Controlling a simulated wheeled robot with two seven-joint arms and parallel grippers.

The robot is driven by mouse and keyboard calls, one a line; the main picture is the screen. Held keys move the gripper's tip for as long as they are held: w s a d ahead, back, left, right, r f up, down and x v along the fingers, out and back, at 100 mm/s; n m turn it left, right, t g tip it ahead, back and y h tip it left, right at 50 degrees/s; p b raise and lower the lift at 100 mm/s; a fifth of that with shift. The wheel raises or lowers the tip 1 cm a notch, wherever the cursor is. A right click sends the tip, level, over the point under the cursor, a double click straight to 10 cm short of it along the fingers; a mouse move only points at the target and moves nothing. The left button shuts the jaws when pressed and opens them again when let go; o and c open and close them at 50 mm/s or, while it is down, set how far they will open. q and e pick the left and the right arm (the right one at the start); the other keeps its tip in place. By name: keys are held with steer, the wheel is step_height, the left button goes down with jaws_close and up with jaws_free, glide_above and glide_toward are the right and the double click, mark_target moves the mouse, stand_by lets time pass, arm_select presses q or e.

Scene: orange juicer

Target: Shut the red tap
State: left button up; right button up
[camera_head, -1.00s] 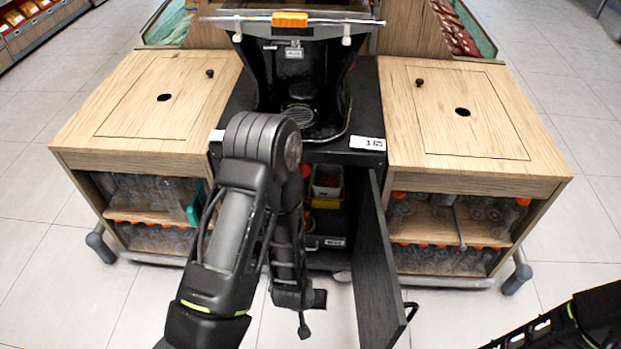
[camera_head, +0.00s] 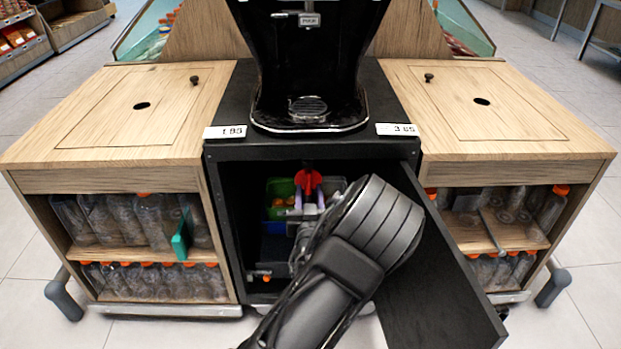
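A red tap (camera_head: 308,180) shows inside the open black cabinet under the juicer, near the top of the opening. My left arm reaches in from below, and its forearm hides much of the cabinet's right side. My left gripper (camera_head: 310,199) is in the cabinet, just below and in front of the red tap. Its two pale fingertips stand apart, with the tap's red handle just above and between them. I cannot tell whether the fingers touch the tap. My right gripper is not in view.
The black cabinet door (camera_head: 433,275) stands open at the right, close to my arm. A green bin (camera_head: 278,190) with oranges is behind the gripper. Wooden cabinets with bottles (camera_head: 155,220) flank the opening. The black juicer (camera_head: 310,60) stands above.

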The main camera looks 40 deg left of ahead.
mark_target(308, 178)
arm_select(q)
steer(key=shift+w+a, duration=0.1)
steer(key=b+x, duration=0.2)
steer(key=x, duration=0.4)
steer(key=shift+w+a+f, duration=0.1)
steer(key=shift+a+f, duration=0.05)
steer(key=shift+f, duration=0.05)
steer(key=shift+w+a+r, duration=0.1)
steer(key=shift+w+a, duration=0.25)
steer(key=shift+w, duration=0.15)
jaws_close()
